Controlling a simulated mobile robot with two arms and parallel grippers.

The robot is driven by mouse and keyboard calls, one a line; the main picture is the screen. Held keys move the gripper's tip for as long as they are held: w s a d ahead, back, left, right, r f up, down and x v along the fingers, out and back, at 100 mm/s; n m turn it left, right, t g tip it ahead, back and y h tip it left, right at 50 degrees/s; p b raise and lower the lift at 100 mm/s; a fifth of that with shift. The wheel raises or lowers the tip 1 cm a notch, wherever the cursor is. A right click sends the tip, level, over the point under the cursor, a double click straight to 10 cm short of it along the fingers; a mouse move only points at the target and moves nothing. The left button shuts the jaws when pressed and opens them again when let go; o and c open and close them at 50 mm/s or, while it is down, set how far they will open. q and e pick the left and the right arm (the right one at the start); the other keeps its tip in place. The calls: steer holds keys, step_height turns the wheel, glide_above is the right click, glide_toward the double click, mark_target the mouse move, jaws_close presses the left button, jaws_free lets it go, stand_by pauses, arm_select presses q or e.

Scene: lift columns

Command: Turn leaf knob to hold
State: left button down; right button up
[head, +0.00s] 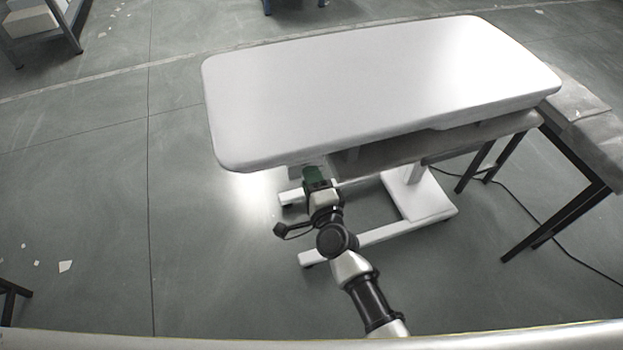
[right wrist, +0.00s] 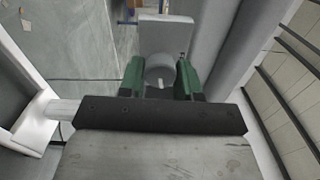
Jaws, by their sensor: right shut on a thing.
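A padded white table (head: 380,85) stands on a white lift column and base. My right gripper (head: 313,172) reaches under the table's near left edge. In the right wrist view its green fingers (right wrist: 161,80) are shut on a round light-grey knob (right wrist: 160,70), one finger on each side. The knob has a pale mark at its lower middle and sits in front of a flat grey plate (right wrist: 167,34). In the head view the knob is hidden by the gripper and the table edge. My left gripper is not in view.
The white base (head: 420,200) stands on the floor below the table. A grey bench with black legs (head: 560,215) is on the right, with a cable on the floor. The floor to the left (head: 100,190) is mostly clear, with a few scraps.

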steer(key=o, duration=0.9)
steer(key=v, duration=1.1)
steer(key=shift+w, duration=0.1)
